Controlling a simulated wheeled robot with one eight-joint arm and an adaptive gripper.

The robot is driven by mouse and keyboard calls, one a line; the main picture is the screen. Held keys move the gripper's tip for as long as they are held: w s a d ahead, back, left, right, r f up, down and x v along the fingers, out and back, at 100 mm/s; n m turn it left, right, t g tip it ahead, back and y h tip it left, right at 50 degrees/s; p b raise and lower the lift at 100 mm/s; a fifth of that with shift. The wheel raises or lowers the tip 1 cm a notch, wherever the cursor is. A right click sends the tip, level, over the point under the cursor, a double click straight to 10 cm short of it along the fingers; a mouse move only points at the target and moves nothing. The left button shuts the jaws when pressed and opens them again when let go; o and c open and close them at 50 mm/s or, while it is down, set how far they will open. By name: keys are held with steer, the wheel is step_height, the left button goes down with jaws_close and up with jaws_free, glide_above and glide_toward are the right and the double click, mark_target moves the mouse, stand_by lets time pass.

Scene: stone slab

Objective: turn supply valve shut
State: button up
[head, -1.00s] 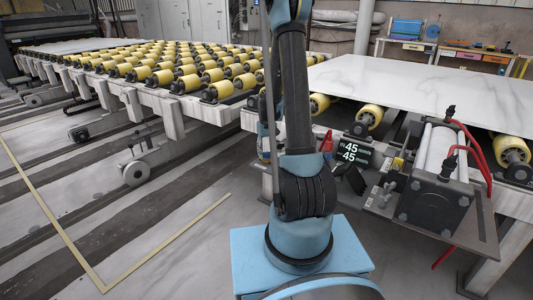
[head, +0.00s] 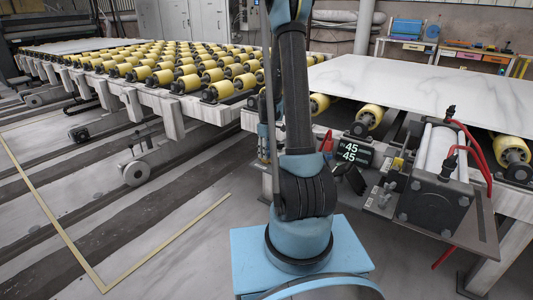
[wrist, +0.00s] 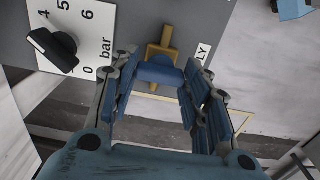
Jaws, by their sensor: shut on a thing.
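In the wrist view the supply valve shows as a brass body (wrist: 163,46) on a dark grey panel, with a blue handle (wrist: 159,73) lying crosswise to the brass stem. My gripper (wrist: 160,78) has its blue-padded fingers on either side of the handle and is shut on it. A white label ending in "LY" (wrist: 203,52) is beside the valve, partly hidden by a finger. In the head view my arm covers much of the middle, and I cannot make out the valve or the fingertips there.
A black knob (wrist: 52,50) on a white bar scale is left of the valve. The floor at left is open.

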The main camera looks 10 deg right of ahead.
steer(key=shift+w, duration=0.1)
stand_by(0.3)
steer(key=o, duration=1.1)
steer(key=shift+c, duration=0.2)
step_height(320, 180, up, 12)
